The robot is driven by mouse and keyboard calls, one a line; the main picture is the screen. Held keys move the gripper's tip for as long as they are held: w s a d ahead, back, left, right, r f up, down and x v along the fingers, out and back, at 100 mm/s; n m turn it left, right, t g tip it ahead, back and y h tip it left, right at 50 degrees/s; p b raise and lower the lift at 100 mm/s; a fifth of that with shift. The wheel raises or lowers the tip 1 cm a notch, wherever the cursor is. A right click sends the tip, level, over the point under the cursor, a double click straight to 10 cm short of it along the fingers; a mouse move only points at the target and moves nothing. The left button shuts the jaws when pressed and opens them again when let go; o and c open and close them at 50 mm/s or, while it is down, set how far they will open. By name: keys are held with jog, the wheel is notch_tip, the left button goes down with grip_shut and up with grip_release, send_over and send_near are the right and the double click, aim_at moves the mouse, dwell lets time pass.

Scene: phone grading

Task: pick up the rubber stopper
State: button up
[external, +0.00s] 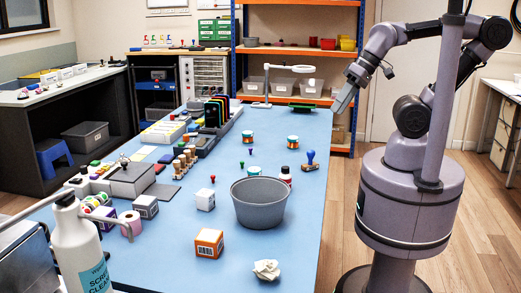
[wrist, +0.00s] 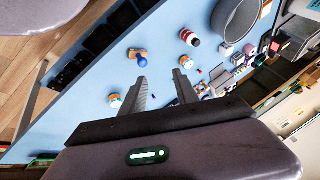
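I cannot pick out the rubber stopper with certainty. Small peg-like pieces stand on the blue table: a purple one (external: 250,151), a green one (external: 242,164) and a red one (external: 212,179). A blue-handled stamp (external: 308,160) stands near the table's right edge; it also shows in the wrist view (wrist: 139,56). My gripper (external: 342,98) is above the far right part of the table. In the wrist view my gripper (wrist: 160,74) has its two fingers apart with nothing held between them.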

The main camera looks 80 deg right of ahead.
jog(key=shift+o, duration=0.3)
jog(key=w+d+r+m+g+p, duration=0.1)
jog(key=w+r+m+p, duration=0.25)
jog(key=w+r, duration=0.25)
jog(key=m+g+h+p, duration=0.2)
jog(key=m+g+p, duration=0.3)
jog(key=m+p, duration=0.6)
send_over(250, 149)
notch_tip(250, 149, down, 8)
jog(key=shift+m, duration=0.35)
notch_tip(250, 149, down, 12)
jog(key=b, duration=0.4)
jog(key=shift+d+b, duration=0.15)
jog(key=shift+b, duration=0.15)
jog(key=f+b, duration=0.1)
jog(key=f, duration=0.1)
jog(key=f+b, duration=0.1)
jog(key=f, duration=0.1)
jog(key=f+b, duration=0.1)
jog(key=f, duration=0.1)
jog(key=shift+d, duration=0.25)
jog(key=shift+r, duration=0.15)
grip_shut()
